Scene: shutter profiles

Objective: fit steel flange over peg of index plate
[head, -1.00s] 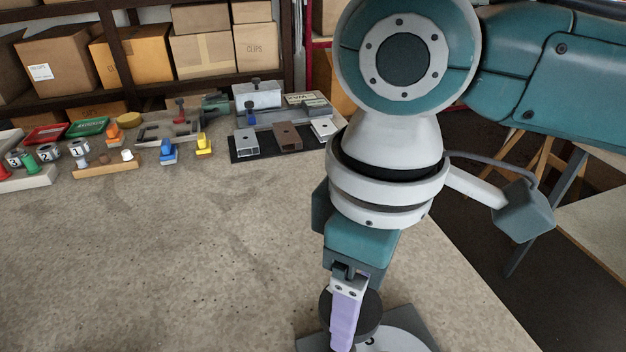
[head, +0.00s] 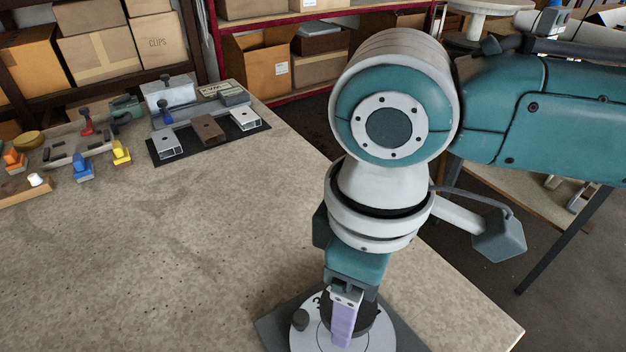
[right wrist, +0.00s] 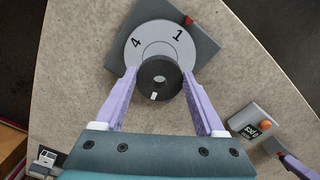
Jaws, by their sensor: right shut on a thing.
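The index plate is a pale disc (head: 304,343) with numbers on a dark grey square base (head: 268,326); the right wrist view shows its 4 and 1 (right wrist: 132,50). My right gripper (right wrist: 160,82) is shut on the steel flange (right wrist: 147,88), a dark ring with a central hole and a small white mark. In the head view the flange (head: 370,312) is partly behind my lavender finger, above the disc. A lavender finger (right wrist: 300,168), apparently my left gripper's, shows lower right.
A grey box with a display and orange knob (right wrist: 250,122) stands near the left gripper. Metal profiles (head: 207,131) lie on a black mat at the far edge, with coloured clamps (head: 121,152) to their left. The middle of the table (head: 190,250) is clear.

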